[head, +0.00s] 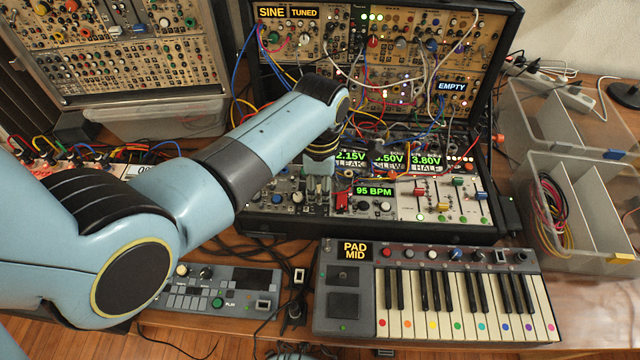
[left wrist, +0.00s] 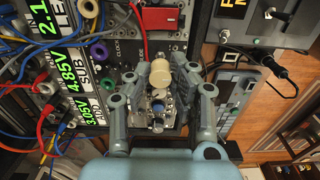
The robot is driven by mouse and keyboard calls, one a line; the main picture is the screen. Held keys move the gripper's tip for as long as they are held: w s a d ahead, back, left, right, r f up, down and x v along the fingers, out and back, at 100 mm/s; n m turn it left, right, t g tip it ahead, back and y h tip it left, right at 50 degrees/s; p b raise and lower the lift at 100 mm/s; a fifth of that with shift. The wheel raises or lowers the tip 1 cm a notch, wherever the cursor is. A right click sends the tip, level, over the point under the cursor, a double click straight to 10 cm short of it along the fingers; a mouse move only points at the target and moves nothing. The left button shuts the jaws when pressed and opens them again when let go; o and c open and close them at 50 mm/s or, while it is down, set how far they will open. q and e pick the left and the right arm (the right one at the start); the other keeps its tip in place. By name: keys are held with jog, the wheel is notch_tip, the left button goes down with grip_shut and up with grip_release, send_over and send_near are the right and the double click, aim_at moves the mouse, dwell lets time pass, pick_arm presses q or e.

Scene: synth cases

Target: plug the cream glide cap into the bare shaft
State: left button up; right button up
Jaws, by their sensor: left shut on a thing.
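The cream glide cap (left wrist: 161,73) is a short pale cylinder between the fingertips of my left gripper (left wrist: 161,75) in the left wrist view. The gripper is shut on it, over the small knobs and jacks of the lower synth panel. In the head view, my left gripper (head: 319,180) reaches down to the lower row of modules, and the cap cannot be made out there. I cannot pick out the bare shaft in either view; the cap or fingers may hide it. I cannot tell whether the cap touches the panel. My right gripper is not in view.
The synth case (head: 480,215) has patch cables hanging close to the arm. A red block (left wrist: 158,20) sits near the fingers. A keyboard (head: 440,290) and a small pad box (head: 225,288) stand in front. Clear bins (head: 570,185) stand at the right.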

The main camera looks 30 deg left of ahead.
aim_at(320, 189)
pick_arm(q)
jog(key=shift+p, duration=0.3)
dwell(0.9)
jog(key=shift+f+b, duration=0.7)
jog(key=shift+f, duration=0.55)
jog(key=o, duration=0.9)
jog(key=shift+r, duration=0.1)
notch_tip(320, 189, up, 12)
jog(key=shift+f, duration=0.1)
dwell(0.3)
